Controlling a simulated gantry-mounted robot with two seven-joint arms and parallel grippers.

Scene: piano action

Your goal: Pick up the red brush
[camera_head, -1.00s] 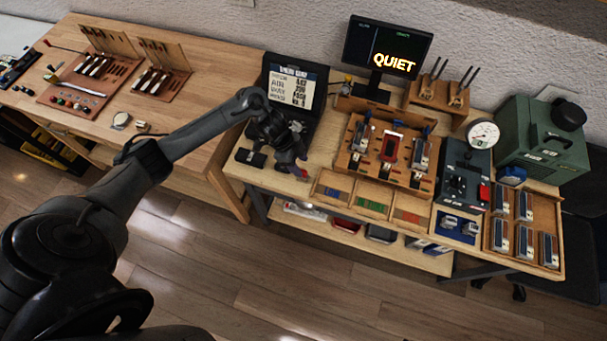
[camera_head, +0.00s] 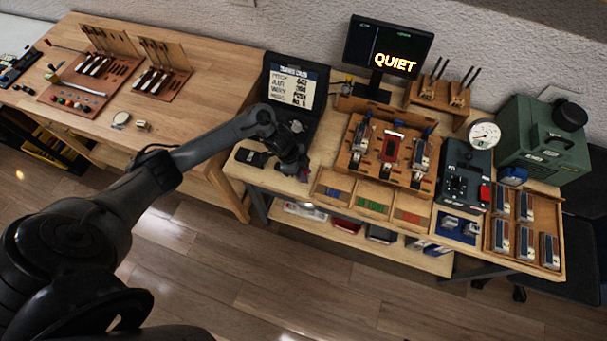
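My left gripper (camera_head: 297,172) is over the left part of the right-hand workbench, in front of the laptop-like case. It is dark and points down, and its fingers are too small and dark to tell open from shut. A small reddish-purple thing (camera_head: 304,174) shows right at its fingertips. It may be the red brush, but I cannot make out its shape or whether the gripper holds it. My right gripper is not in view.
An open black case with a text screen (camera_head: 293,88) stands behind the gripper. To its right are a wooden fixture with a red-framed part (camera_head: 391,147) and a wooden tray of coloured strips (camera_head: 330,196). A monitor (camera_head: 384,50) reads QUIET. The left workbench (camera_head: 180,110) has free room.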

